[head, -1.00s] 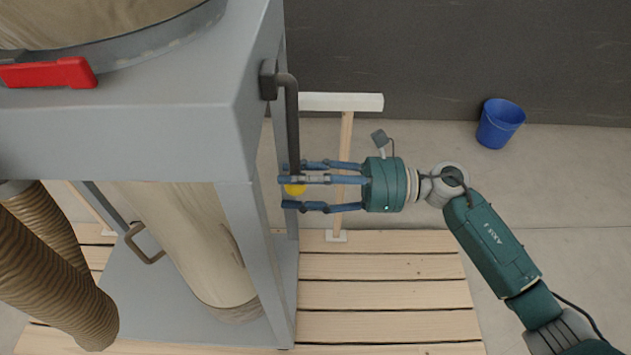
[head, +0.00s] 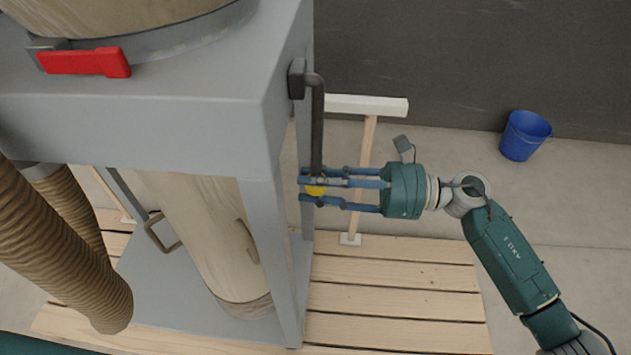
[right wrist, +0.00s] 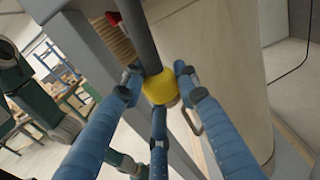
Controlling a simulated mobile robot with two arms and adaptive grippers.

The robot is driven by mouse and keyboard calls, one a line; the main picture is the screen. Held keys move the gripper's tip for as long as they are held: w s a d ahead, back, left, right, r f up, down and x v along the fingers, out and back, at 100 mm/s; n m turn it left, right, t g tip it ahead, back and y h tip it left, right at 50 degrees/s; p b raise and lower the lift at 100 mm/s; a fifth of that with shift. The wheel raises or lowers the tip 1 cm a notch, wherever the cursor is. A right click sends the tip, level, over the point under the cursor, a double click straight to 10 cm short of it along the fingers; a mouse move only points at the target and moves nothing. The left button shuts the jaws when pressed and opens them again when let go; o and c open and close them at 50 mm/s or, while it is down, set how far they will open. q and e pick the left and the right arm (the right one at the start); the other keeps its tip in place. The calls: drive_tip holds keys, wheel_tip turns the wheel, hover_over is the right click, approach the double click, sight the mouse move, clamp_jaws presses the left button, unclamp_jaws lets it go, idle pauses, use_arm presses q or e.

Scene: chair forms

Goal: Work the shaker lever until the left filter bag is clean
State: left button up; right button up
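The shaker lever (head: 317,120) is a dark bent bar on the right side of the grey machine frame, hanging down to a yellow knob (head: 316,190). My right gripper (head: 308,185) has its blue fingers closed around this knob. The right wrist view shows the knob (right wrist: 160,88) between the fingertips, with the dark bar rising from it. A pale cloth filter bag (head: 205,225) hangs inside the frame, its top hidden by the housing. I cannot tell whether it is the left one. Its surface looks beige, with a darker band at the bottom. My left gripper is not seen.
A red latch (head: 85,62) sits on the machine's top. Ribbed brown hoses (head: 60,245) hang at left. A white-topped wooden stand (head: 365,106) is behind my right gripper. A blue bucket (head: 525,136) stands by the dark wall.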

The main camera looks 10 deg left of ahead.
drive_tip(key=shift+o, duration=0.2)
drive_tip(key=shift+w, duration=0.1)
drive_tip(key=s, duration=0.2)
drive_tip(key=s+r+p, duration=0.1)
drive_tip(key=s+p, duration=0.1)
drive_tip(key=s, duration=0.1)
drive_tip(key=shift+s+r, duration=0.3)
drive_tip(key=shift+r, duration=0.1)
drive_tip(key=s+r+p, duration=0.1)
drive_tip(key=s, duration=0.1)
drive_tip(key=s+r+p, duration=0.1)
drive_tip(key=s+r, duration=0.1)
drive_tip(key=shift+s+r+p, duration=0.15)
drive_tip(key=shift+s+p, duration=0.15)
drive_tip(key=shift+p, duration=0.1)
